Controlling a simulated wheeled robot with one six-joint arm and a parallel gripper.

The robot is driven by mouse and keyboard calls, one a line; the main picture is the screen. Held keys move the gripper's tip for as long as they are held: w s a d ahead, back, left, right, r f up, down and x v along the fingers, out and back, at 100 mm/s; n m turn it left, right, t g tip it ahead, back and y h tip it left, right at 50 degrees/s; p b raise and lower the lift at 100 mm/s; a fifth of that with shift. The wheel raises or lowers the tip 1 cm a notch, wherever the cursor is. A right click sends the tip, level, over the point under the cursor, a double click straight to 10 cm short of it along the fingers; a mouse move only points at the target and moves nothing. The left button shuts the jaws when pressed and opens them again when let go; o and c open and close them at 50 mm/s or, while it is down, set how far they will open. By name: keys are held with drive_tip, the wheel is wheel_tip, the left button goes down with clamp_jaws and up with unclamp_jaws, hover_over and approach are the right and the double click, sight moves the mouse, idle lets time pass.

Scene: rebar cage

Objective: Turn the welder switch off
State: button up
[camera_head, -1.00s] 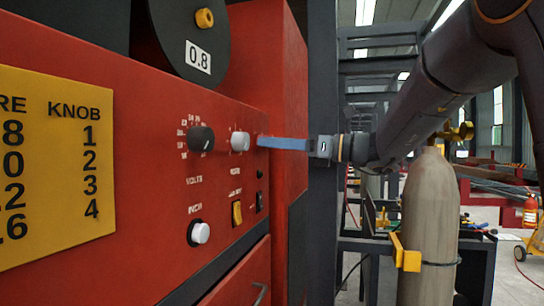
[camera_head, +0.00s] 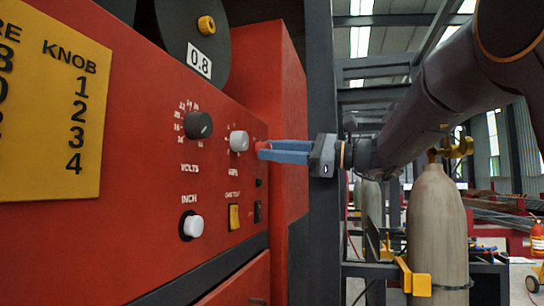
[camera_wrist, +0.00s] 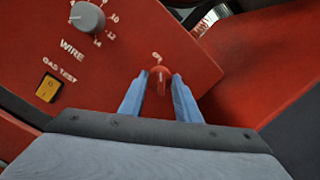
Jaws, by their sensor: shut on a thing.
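The red welder switch (camera_wrist: 160,79) is a small rotary knob near the edge of the red welder panel (camera_wrist: 120,80). In the wrist view a small pale mark is on the panel just above it. My gripper (camera_wrist: 159,86) has its two blue fingers on either side of the switch and is shut on it. In the head view my gripper (camera_head: 268,150) reaches in from the right, and only a bit of red shows at its fingertips. The switch's setting is hard to read.
The panel also bears a black volts knob (camera_head: 198,125), a grey wire knob (camera_head: 239,141), a white inch button (camera_head: 192,226) and a yellow gas test switch (camera_head: 234,217). A gas cylinder (camera_head: 436,235) stands at the right, below my arm.

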drive_tip(key=shift+w+d+f, duration=0.1)
drive_tip(key=shift+w+f, duration=0.05)
drive_tip(key=o, duration=1.1)
drive_tip(key=shift+w, duration=0.1)
drive_tip(key=b+v, duration=0.1)
drive_tip(key=v, duration=0.7)
